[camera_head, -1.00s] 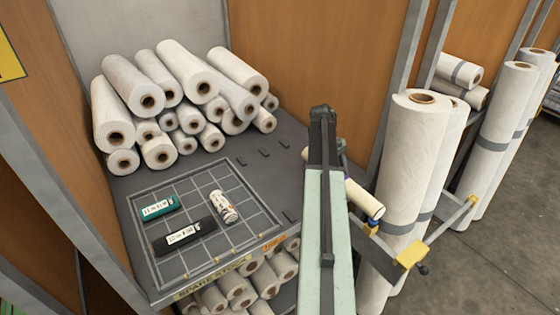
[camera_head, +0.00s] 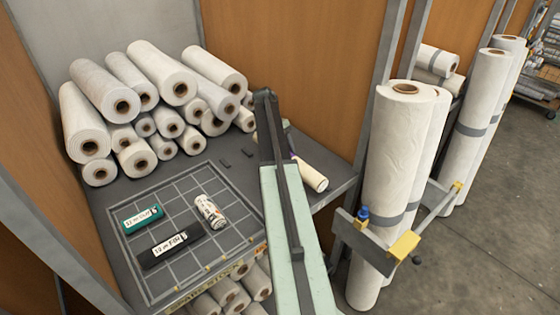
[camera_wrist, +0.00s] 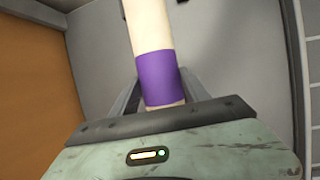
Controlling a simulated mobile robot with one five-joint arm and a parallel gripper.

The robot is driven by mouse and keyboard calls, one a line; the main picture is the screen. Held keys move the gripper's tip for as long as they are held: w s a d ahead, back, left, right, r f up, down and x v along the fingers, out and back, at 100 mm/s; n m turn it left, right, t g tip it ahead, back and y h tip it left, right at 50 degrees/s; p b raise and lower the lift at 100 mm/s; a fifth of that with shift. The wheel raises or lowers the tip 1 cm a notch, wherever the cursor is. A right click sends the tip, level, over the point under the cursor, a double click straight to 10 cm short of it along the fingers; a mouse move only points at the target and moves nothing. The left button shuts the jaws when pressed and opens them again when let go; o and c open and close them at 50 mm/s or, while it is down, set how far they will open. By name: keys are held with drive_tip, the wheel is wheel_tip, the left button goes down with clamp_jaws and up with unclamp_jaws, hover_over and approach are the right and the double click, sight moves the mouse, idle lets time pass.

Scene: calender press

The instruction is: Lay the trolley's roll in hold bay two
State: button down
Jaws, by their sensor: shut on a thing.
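My gripper (camera_wrist: 155,97) is shut on a slim cream roll (camera_wrist: 148,25) around its purple band (camera_wrist: 157,78) in the wrist view. Small dark blocks (camera_head: 225,162) stand on the shelf left of my arm. No bay number is readable, so I cannot tell which is bay two. The trolley cannot be made out for sure.
White rolls (camera_head: 135,100) are piled at the shelf's back left. A marked grid (camera_head: 165,268) holds a teal case (camera_head: 142,218), a black case (camera_head: 172,248) and a small printed cylinder (camera_head: 210,211). Tall wrapped rolls (camera_head: 395,150) stand at right by a yellow-ended bracket (camera_head: 403,245).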

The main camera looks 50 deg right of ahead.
drive_tip(key=shift+w, duration=0.5)
drive_tip(key=f+b, duration=0.4)
drive_tip(key=shift+w+a, duration=0.15)
drive_tip(key=shift+w, duration=0.15)
drive_tip(key=shift+r, duration=0.2)
drive_tip(key=shift+f, duration=0.15)
drive_tip(key=c, duration=0.5)
unclamp_jaws()
drive_tip(key=p+v, duration=1.1)
drive_tip(key=v, duration=0.1)
drive_tip(key=shift+s+r+p, duration=0.1)
drive_tip(key=shift+r+p, duration=0.25)
drive_tip(key=shift+f, duration=0.15)
